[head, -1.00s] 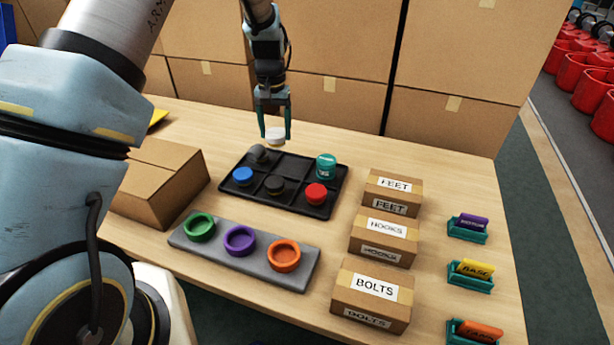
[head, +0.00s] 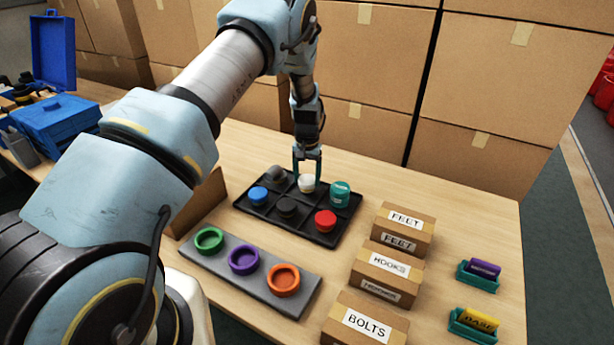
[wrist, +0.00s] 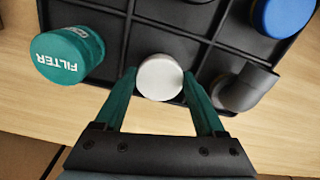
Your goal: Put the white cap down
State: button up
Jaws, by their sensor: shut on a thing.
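The white cap (head: 307,183) is between the fingers of my gripper (head: 307,166), at the back middle compartment of the black divided tray (head: 325,237). In the wrist view the white cap (wrist: 160,77) shows as a round white top between the teal fingertips of my gripper (wrist: 160,80). The gripper is shut on it. The cap's underside is hidden, so I cannot tell whether it touches the tray floor. A teal filter can (head: 340,194) stands in the compartment to the right and a grey elbow piece (head: 276,174) lies in the one to the left.
The front compartments hold a blue cap (head: 258,195), a dark piece (head: 287,207) and a red cap (head: 325,220). A grey board (head: 228,272) with green, purple and orange rings lies in front. Labelled boxes (head: 403,229) stand to the right. Large cartons (head: 375,60) wall the back.

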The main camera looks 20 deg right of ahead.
aim_at(307, 180)
jog(key=shift+f, duration=0.35)
jog(key=shift+f, duration=0.15)
jog(key=o, duration=1.6)
notch_tip(307, 180, up, 12)
jog(key=b, duration=0.4)
jog(key=shift+r, duration=0.2)
